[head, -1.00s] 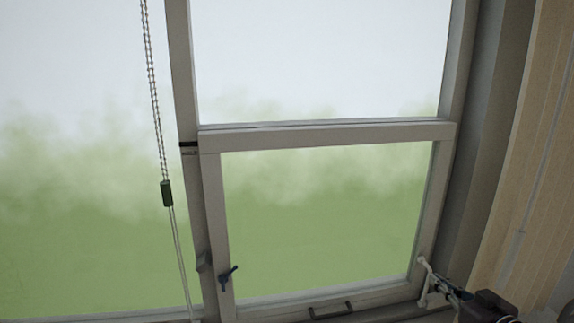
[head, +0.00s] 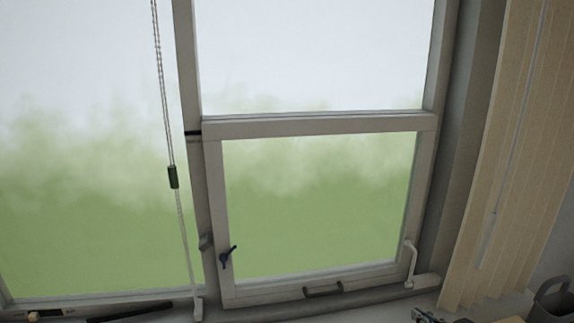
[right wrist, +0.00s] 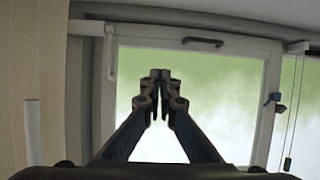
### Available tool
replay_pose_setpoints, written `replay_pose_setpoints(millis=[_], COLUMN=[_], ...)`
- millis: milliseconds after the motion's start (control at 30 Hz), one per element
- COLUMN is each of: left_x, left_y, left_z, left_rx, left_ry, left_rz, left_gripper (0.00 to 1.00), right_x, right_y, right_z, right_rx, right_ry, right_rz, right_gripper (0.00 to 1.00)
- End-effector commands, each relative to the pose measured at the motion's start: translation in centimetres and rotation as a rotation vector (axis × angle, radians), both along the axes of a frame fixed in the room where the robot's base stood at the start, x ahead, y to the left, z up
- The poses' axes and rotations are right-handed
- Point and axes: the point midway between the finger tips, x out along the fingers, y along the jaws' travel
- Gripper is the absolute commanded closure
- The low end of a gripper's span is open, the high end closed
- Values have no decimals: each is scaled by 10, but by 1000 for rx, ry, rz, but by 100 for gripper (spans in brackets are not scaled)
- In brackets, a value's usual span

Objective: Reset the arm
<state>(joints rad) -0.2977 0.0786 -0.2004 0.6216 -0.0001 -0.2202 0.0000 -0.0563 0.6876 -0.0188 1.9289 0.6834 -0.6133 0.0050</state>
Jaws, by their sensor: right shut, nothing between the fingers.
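My right gripper (right wrist: 160,78) shows in the right wrist view, its two dark fingers brought together at the tips with nothing between them. It points toward the window pane, with green blur behind it. The white window frame (head: 325,124) fills the middle of the head view; the lower sash has a dark handle (head: 323,290) at its bottom rail and a blue latch (head: 227,256) at its left. In the right wrist view the window appears upside down, with the handle (right wrist: 203,42) at the top. My left gripper is in neither view.
Beige vertical blinds (head: 505,150) hang at the right. A beaded cord with a dark weight (head: 173,177) hangs left of the sash. A white stay (head: 410,264) sits at the sash's lower right corner. A grey container (head: 552,302) is at the lower right edge.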

Motion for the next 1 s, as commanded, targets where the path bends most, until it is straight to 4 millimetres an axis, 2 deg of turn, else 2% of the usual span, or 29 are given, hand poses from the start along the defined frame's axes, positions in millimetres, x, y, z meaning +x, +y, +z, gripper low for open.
replay_pose_setpoints(millis=[167, 267, 433, 500, 600, 800, 933, 1000], left_x=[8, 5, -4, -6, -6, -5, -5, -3], left_y=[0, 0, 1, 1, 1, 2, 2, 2], left_z=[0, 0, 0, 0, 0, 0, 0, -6], left_rx=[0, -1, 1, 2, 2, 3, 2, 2], left_ry=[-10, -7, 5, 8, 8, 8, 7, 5], left_rz=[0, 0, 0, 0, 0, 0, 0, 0], left_gripper=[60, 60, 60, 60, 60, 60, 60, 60], right_x=[-39, -72, -158, -190, -227, -290, -327, -324], right_y=[34, 56, 96, 104, 110, 115, 115, 114], right_z=[-45, -74, -121, -132, -140, -144, -141, -161], right_rx=[-30, -56, -113, -134, -155, -179, -185, -192], right_ry=[121, 213, 426, 504, 594, 746, 838, 847], right_rz=[28, 42, 44, 31, 9, -47, -89, -90], right_gripper=[100, 100, 100, 100, 100, 100, 100, 100])
